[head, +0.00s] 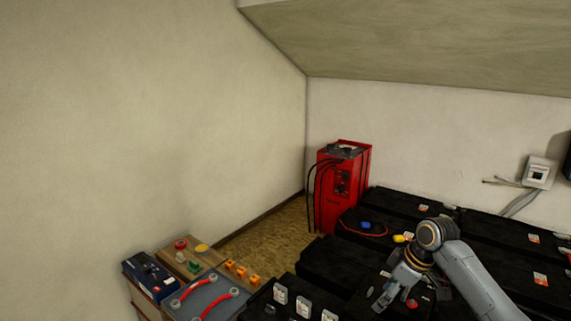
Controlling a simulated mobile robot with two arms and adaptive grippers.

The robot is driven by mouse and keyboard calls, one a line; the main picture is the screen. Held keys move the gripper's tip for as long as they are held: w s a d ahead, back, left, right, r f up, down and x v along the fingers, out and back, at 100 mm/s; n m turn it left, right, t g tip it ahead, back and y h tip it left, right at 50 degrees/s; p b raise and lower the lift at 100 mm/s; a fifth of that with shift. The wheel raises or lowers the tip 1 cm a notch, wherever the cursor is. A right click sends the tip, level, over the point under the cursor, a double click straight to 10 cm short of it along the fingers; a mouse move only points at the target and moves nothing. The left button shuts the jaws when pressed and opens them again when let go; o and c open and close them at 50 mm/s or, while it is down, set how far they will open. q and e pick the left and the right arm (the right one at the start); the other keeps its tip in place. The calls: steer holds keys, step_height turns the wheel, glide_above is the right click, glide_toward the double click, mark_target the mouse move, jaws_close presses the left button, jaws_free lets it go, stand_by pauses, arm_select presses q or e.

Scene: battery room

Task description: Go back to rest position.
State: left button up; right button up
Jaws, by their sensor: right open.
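My right gripper (384,303) is at the lower right of the head view, at the end of my grey arm coming in from the bottom right. It points down and left over the black batteries (330,262). Its fingers look apart, and I see nothing between them. Whether it touches the battery top below is hard to tell. My left gripper is not in the picture.
A red charger cabinet (340,190) with black cables stands in the corner. At lower left are a blue box (150,275), a board with coloured knobs (186,258) and a grey panel with red handles (207,298). A wall switch box (540,172) is at right.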

steer(key=s+a+f+m, duration=0.1)
steer(key=s+a+f, duration=0.4)
steer(key=s+f, duration=0.35)
steer(key=s+a+f+m, duration=0.1)
steer(key=s+a+f, duration=0.3)
steer(key=s+f, duration=0.45)
steer(key=s+d+r+m+h, duration=0.1)
steer(key=s+d+m, duration=0.1)
steer(key=s, duration=0.5)
steer(key=s+d+r+m+t+h, duration=0.1)
steer(key=s+m, duration=0.2)
steer(key=s, duration=0.4)
steer(key=s+d+r+m+h, duration=0.1)
steer(key=s+d+r+m, duration=0.1)
steer(key=s, duration=0.6)
step_height(320, 180, down, 31)
steer(key=g+b, duration=0.1)
steer(key=b, duration=0.3)
arm_select(q)
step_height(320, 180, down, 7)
steer(key=b, duration=0.3)
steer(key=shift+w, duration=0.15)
arm_select(e)
steer(key=s+d+f+g, duration=0.1)
steer(key=s+d+f, duration=0.2)
steer(key=s+f, duration=1.4)
step_height(320, 180, down, 2)
steer(key=shift+s+n, duration=0.2)
steer(key=shift+n, duration=0.2)
